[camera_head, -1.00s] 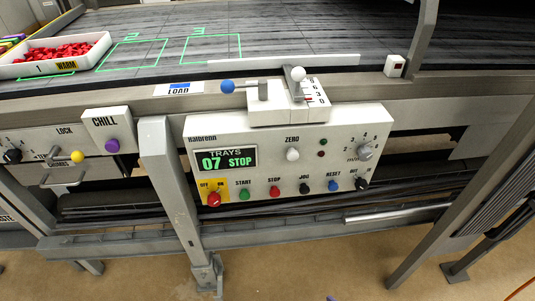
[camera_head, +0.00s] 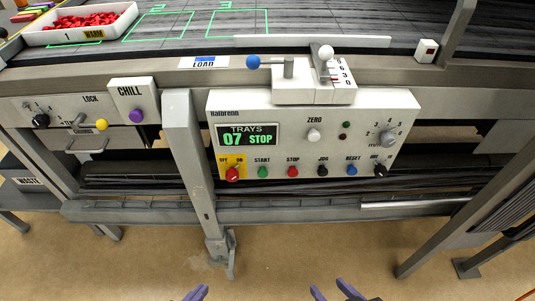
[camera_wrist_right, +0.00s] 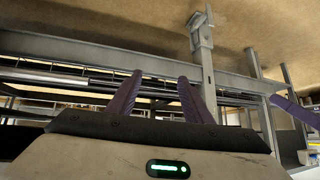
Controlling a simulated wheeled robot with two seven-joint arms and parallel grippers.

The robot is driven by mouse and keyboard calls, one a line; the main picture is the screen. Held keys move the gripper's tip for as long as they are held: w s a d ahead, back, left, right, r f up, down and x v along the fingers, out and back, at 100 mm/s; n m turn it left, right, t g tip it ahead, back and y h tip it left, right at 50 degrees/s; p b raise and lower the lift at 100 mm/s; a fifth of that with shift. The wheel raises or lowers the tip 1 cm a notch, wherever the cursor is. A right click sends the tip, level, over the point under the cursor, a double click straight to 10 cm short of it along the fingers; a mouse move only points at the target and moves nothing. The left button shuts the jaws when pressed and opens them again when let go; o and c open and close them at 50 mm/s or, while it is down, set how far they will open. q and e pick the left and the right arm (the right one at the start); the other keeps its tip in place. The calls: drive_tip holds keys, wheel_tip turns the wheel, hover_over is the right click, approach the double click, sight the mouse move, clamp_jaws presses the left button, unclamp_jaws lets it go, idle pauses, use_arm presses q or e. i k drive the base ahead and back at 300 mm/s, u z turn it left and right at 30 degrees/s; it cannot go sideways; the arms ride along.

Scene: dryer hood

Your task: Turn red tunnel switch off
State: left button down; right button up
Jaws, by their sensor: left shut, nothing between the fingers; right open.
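The red tunnel switch (camera_head: 232,174) is a red knob on a yellow plate marked OFF and ON, at the lower left of the white control panel (camera_head: 360,103). Its pointer seems tilted toward ON, but it is small. My left gripper (camera_head: 196,293) is at the bottom edge, its purple fingers together and empty. My right gripper (camera_head: 334,290) is to its right, purple fingers apart with nothing between them. Both are well below the panel, apart from it. The right wrist view shows the right gripper's open fingers (camera_wrist_right: 158,98) and part of the left gripper (camera_wrist_right: 290,108).
Green (camera_head: 263,172), red (camera_head: 293,172), black (camera_head: 323,170) and blue (camera_head: 352,170) buttons sit right of the switch. A grey post (camera_head: 190,150) runs down left of the panel. Floor below is clear.

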sight(232, 175)
drive_tip(key=z, duration=1.75)
drive_tip(key=k, duration=1.25)
drive_tip(key=u, duration=1.7)
drive_tip(key=i, duration=0.5)
